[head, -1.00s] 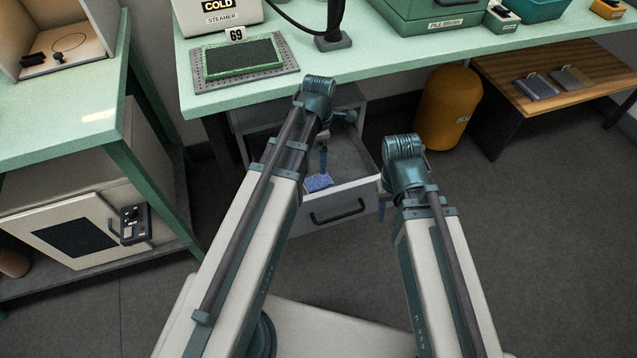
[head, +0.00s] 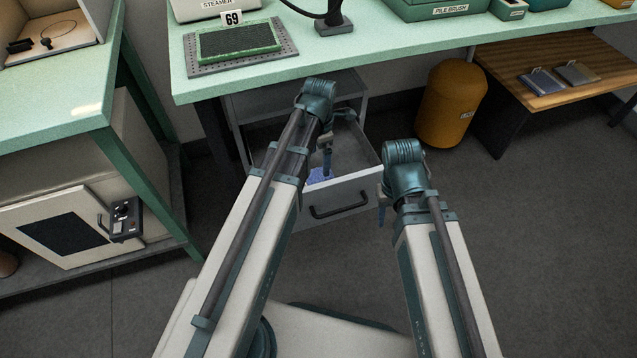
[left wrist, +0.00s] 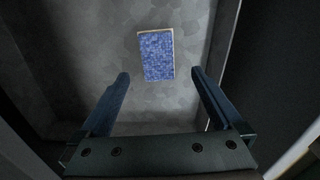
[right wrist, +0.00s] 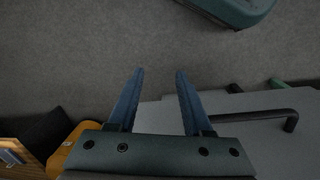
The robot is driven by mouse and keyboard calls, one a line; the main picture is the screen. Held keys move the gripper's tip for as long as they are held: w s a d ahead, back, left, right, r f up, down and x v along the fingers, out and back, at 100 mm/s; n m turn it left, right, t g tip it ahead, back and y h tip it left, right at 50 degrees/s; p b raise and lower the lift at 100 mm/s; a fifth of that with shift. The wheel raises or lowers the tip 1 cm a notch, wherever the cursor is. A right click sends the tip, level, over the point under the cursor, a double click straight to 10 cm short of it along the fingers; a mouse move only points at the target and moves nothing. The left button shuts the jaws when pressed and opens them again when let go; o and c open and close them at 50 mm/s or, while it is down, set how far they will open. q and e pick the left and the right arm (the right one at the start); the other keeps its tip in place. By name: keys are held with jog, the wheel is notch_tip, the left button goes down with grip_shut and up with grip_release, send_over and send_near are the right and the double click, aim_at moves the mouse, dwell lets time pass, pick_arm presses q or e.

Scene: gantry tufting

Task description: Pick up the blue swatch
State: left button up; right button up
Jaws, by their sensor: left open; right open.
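The blue swatch (left wrist: 156,55) lies flat on the floor of the open drawer (head: 365,158), a small blue rectangle with a pale edge. In the head view the swatch (head: 318,176) is partly hidden by my left arm and gripper. My left gripper (left wrist: 160,82) is open and points down into the drawer. Its two fingertips stand apart, with the swatch ahead of and between their lines, not held. My right gripper (right wrist: 158,75) is open and empty, outside the drawer at its right front, over the floor.
The drawer's front with its dark handle (head: 340,206) faces me; the handle also shows in the right wrist view (right wrist: 250,116). The green bench (head: 400,42) overhangs the drawer. An orange cylinder (head: 450,105) stands right of it.

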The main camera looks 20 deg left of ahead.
aim_at(319, 175)
pick_arm(q)
jog(key=shift+f+b, duration=0.8)
jog(key=shift+f, duration=0.5)
pick_arm(e)
jog(key=shift+f, duration=1.35)
pick_arm(q)
notch_tip(319, 175, down, 5)
jog(key=b, duration=0.5)
jog(key=shift+w+a+f, duration=0.15)
jog(key=shift+f, duration=0.05)
jog(key=shift+r, duration=0.1)
pick_arm(e)
notch_tip(319, 175, down, 5)
jog(key=shift+d+f, duration=0.1)
jog(key=shift+d, duration=0.05)
pick_arm(q)
jog(key=shift+c, duration=0.2)
jog(key=c, duration=1.2)
jog(key=shift+r, duration=0.15)
pick_arm(e)
jog(key=shift+r, duration=0.2)
pick_arm(q)
notch_tip(319, 175, up, 10)
jog(key=p, duration=1)
pick_arm(e)
notch_tip(319, 175, up, 10)
